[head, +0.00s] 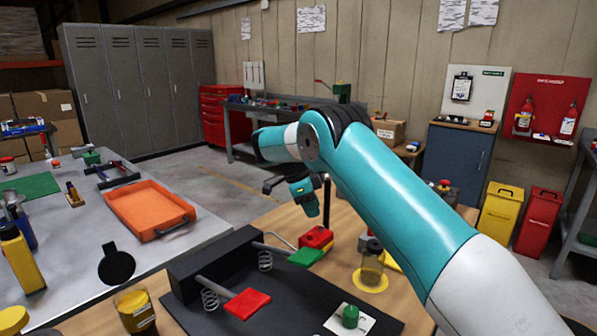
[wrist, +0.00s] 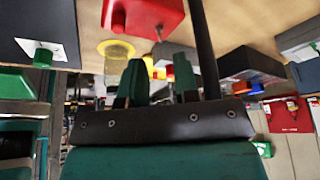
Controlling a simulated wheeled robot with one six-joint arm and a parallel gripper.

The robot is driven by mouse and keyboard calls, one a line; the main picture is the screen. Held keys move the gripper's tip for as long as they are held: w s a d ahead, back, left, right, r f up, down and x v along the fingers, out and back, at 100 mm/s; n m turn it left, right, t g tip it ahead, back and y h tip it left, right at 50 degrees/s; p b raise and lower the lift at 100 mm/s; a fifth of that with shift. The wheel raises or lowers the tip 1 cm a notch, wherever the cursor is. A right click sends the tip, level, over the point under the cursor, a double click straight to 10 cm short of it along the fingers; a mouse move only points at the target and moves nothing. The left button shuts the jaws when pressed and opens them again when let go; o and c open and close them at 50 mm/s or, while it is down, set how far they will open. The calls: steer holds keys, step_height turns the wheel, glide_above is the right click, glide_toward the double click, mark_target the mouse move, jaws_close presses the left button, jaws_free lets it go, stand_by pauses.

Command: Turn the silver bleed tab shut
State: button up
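A red block (head: 316,237) stands on the wooden bench behind the green pedal. The wrist view shows a red housing (wrist: 140,14) at the top, with a small grey metal piece (wrist: 158,33) on its lower edge. This may be the silver bleed tab, but its position is too small to read. I cannot make out the tab for certain in the head view. My gripper (head: 307,209) hangs above and behind the red block, apart from it. In the wrist view its two teal fingers (wrist: 160,82) are spread with nothing between them.
A black pedal stand (head: 215,255) with a red pedal (head: 247,303) and a green pedal (head: 306,257) is in front. A dark post (head: 327,192) rises close beside my gripper. A clear jar (head: 371,262) stands right of the block. An orange tray (head: 150,208) lies left.

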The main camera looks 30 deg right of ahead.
steer(key=p+v, duration=1.2)
steer(key=p, duration=0.3)
steer(key=shift+r+p, duration=0.25)
steer(key=shift+p, duration=0.05)
steer(key=shift+f, duration=0.1)
steer(key=shift+c, duration=0.3)
